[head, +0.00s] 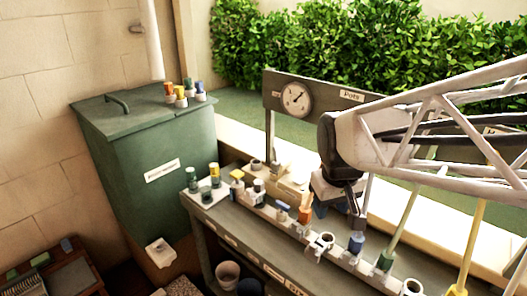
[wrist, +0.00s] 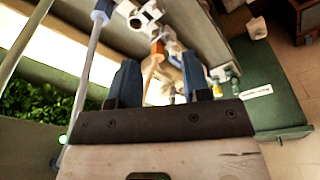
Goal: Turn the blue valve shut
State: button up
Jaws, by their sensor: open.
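I cannot tell for sure which blue part is the blue valve. A small blue piece (head: 283,205) sits on the bench rail beside an orange upright piece (head: 305,210). A dark blue cylinder (head: 356,242) stands farther right along the rail. A blue sleeve (wrist: 101,12) on a grey pole shows at the upper left of the wrist view. My gripper (head: 357,215) is open above the rail, close over the dark blue cylinder in the head view. In the wrist view, the orange piece (wrist: 157,48) shows beyond the gap between my fingers (wrist: 160,68). Nothing is held.
A white clamp (head: 320,244) sticks out of the rail between the orange piece and the dark blue cylinder. Green (head: 402,215) and yellow (head: 476,235) poles stand at the right. A gauge (head: 296,98) is on the back board. A green cabinet (head: 150,200) stands left.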

jog(key=w+a+f+n+g, duration=0.1)
jog(key=w+f+n, duration=0.15)
jog(key=w, duration=0.55)
jog(key=w+a+f+n, duration=0.1)
jog(key=w+a+f, duration=0.15)
jog(key=w, duration=0.45)
jog(key=n, duration=0.3)
send_over(283, 204)
jog(key=shift+g, duration=0.4)
notch_tip(283, 204, down, 10)
jog(key=shift+s+r, duration=0.15)
jog(key=shift+r, duration=0.1)
jog(key=shift+f, duration=0.15)
jog(key=shift+f, duration=0.15)
jog(key=shift+f, duration=3.75)
grip_shut()
